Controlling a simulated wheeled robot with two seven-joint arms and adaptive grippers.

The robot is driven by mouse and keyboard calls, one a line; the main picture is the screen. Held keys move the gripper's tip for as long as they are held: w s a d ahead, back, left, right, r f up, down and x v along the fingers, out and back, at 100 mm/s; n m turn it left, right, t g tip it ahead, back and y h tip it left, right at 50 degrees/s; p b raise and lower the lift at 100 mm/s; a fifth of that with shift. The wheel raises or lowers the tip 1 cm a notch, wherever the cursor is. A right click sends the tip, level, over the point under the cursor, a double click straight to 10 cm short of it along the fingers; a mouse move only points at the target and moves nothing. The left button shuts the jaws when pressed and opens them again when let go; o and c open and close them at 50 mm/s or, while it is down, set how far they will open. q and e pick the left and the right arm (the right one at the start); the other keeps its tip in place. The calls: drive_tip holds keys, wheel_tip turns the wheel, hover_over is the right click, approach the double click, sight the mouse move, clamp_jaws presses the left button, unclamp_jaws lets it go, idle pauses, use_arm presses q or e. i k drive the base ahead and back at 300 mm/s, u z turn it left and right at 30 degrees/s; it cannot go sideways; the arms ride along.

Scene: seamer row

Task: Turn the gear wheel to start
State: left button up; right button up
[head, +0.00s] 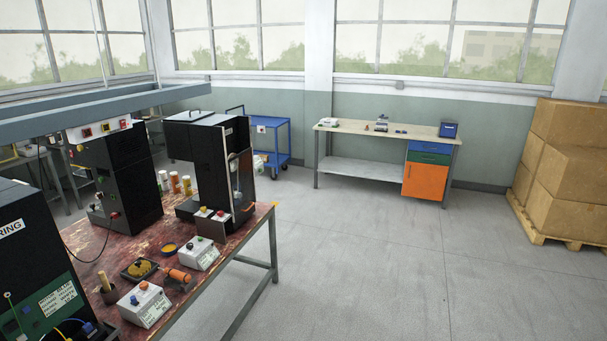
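I cannot make out a gear wheel for certain. A row of black machines stands on a worn red-topped bench (262,212) at the left. The nearest black machine (225,165) to the aisle has an open front with a pale upright part inside and small red-topped buttons at its base. Another black machine (118,180) stands left of it, and a third (25,250), partly cut off, is at the left edge with a green panel. Neither of my grippers is in view.
Two grey button boxes (145,304) (199,253), a dark tray (139,269) and an orange cylinder (178,275) lie on the bench. A blue cart (270,125), a workbench (390,132) and stacked cartons (565,165) stand behind. The grey floor (380,260) is clear.

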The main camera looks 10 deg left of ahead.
sight(139, 268)
drive_tip(key=u, duration=0.35)
drive_tip(key=i, duration=1.25)
drive_tip(key=u, duration=1.6)
drive_tip(key=i, duration=0.95)
drive_tip(key=u, duration=0.9)
